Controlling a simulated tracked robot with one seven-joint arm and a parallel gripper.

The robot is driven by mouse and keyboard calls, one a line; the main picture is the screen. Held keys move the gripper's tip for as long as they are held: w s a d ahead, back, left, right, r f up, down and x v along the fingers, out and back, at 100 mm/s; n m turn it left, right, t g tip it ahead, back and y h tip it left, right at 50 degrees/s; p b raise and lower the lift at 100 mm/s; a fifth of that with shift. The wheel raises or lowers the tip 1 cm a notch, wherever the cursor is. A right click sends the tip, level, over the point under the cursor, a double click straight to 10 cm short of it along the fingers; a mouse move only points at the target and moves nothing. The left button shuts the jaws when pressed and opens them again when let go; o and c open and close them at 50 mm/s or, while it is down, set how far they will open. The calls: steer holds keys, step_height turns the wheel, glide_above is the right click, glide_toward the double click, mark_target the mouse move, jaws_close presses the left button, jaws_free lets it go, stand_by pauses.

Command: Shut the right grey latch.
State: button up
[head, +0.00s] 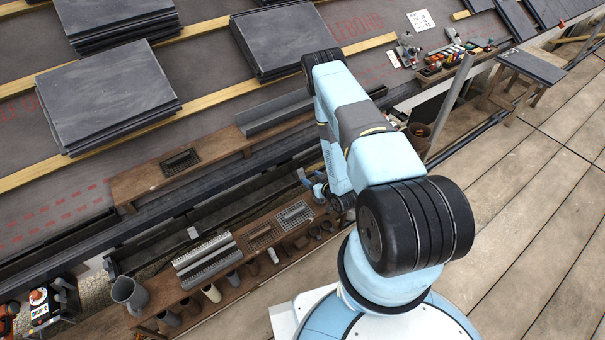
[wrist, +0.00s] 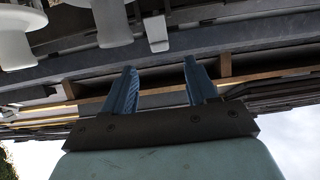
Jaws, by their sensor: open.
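A similar light tab (head: 192,232) sits farther left along the gutter. Whether the latch is shut cannot be made out.
A wooden shelf (head: 232,296) with cups, grey ribbed pieces and grates runs along the near side of the gutter. A plank (head: 140,186) bears a dark grate above it. Slate stacks (head: 110,92) lie on the roof. The boarded deck at right is mostly clear.

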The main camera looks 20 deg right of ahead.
mark_target(300, 171)
steer(key=x, duration=0.7)
steer(key=shift+w, duration=0.15)
steer(key=shift+c, duration=0.3)
steer(key=c, duration=0.9)
steer(key=shift+a, duration=0.25)
steer(key=shift+c, duration=0.5)
steer(key=shift+d, duration=0.1)
